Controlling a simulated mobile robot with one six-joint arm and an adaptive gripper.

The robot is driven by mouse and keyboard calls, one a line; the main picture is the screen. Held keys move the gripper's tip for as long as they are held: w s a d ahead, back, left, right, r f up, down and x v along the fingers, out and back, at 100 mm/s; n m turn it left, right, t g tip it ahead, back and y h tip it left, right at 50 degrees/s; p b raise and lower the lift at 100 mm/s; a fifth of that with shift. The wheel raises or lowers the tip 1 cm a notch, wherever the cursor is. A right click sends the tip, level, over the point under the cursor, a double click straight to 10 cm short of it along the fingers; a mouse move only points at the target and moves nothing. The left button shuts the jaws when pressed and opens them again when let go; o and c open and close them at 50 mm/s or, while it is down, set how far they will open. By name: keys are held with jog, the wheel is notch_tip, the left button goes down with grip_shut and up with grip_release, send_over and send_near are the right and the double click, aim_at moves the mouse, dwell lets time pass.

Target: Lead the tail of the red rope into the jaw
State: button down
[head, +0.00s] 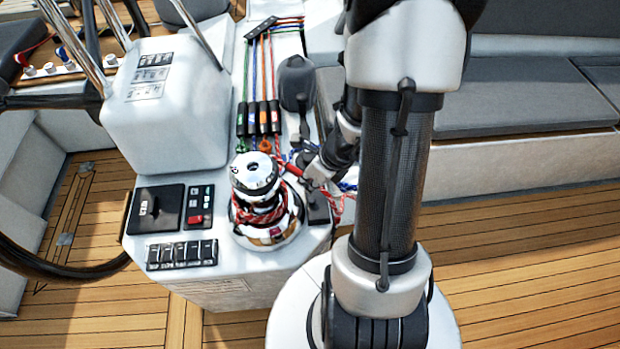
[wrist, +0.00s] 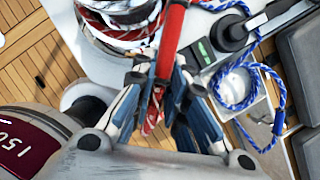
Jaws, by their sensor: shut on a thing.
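The winch (head: 262,212) stands on the white console, with red-and-white turns of the red rope (head: 258,214) around its drum. The jaw (head: 255,170) is at the winch's top; I see no rope lying in it. My gripper (head: 313,177) is just right of the winch, at about the height of its upper part. In the wrist view my gripper (wrist: 160,88) is shut on the red rope, at a smooth, solid red length (wrist: 172,38). Red-and-white rope (wrist: 154,112) hangs below the fingers. The winch drum (wrist: 120,22) shows at the upper left there.
A blue rope (wrist: 238,85) lies coiled beside a black handle (wrist: 240,32) right of my gripper. Rope clutches (head: 258,118) with several coloured lines stand behind the winch. A switch panel (head: 182,255) is at front left. Grey bench seats (head: 520,100) are at right; the deck is clear.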

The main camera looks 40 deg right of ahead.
jog(key=c, duration=1.5)
grip_release()
jog(key=shift+o, duration=0.4)
jog(key=o, duration=0.4)
jog(key=shift+r, duration=0.1)
notch_tip(320, 180, up, 9)
jog(key=p, duration=0.8)
jog(key=shift+p, duration=0.3)
